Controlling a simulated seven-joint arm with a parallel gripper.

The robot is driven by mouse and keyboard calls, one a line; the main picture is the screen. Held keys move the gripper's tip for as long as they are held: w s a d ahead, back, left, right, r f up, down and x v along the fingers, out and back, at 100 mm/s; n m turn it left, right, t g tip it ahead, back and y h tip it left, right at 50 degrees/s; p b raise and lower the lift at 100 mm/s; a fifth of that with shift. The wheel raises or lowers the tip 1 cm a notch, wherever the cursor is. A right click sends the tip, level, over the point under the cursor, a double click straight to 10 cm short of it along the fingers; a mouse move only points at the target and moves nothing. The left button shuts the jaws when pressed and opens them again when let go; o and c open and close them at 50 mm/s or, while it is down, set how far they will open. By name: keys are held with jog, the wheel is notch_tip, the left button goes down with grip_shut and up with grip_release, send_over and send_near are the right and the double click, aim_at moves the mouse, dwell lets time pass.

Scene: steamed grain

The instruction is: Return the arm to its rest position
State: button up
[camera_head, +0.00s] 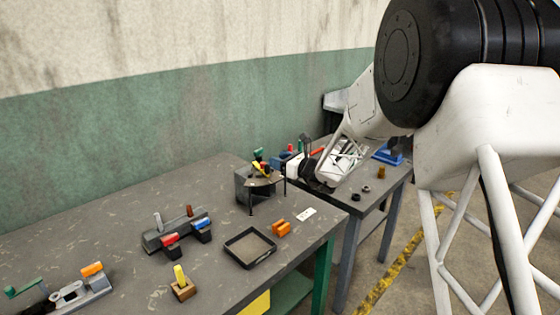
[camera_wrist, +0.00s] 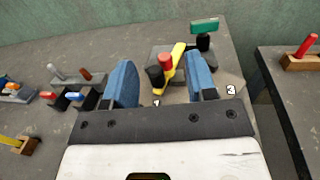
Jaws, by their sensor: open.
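My gripper (camera_wrist: 163,78) shows its two blue fingers in the wrist view, spread apart with nothing visibly held between them. Beyond the fingers stands a dark block (camera_wrist: 160,52) carrying a red-topped piece, a yellow-handled piece (camera_wrist: 178,58) and a green-handled piece (camera_wrist: 205,27). In the head view my white arm reaches down at the right, and its end lies just right of the dark stand (camera_head: 246,187) at the table's back corner. The fingers are small and partly hidden there.
On the grey table (camera_head: 110,225) are a black tray (camera_head: 232,260), an orange block (camera_head: 281,229), a dark holder with red and blue pieces (camera_head: 160,240), and a wooden block with a yellow piece (camera_head: 184,290). A second table (camera_head: 375,205) stands at the right, beyond a gap.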

jog(key=s+d+r+n+g+h, duration=0.1)
jog(key=s+r+n+g, duration=0.3)
jog(key=s, duration=0.5)
jog(key=s+d+r+n+g+h, duration=0.1)
jog(key=s+n+h, duration=0.1)
jog(key=s+n, duration=0.5)
jog(key=s+d+r+n+g+h, duration=0.1)
jog(key=s+r+n+g, duration=0.2)
jog(key=s, duration=0.8)
jog(key=s+d+f+n+h, duration=0.1)
jog(key=s+d+n+h, duration=0.2)
jog(key=s, duration=0.6)
jog(key=s+d+f+n+h, duration=0.1)
jog(key=s+d+n+h, duration=0.3)
jog(key=s+d, duration=0.3)
jog(key=s+d+n+h, duration=0.3)
jog(key=s+d+n, duration=0.1)
jog(key=s, duration=0.8)
jog(key=shift+s+d+f+h, duration=0.3)
jog(key=shift+s+d+f, duration=0.1)
jog(key=shift+d, duration=0.3)
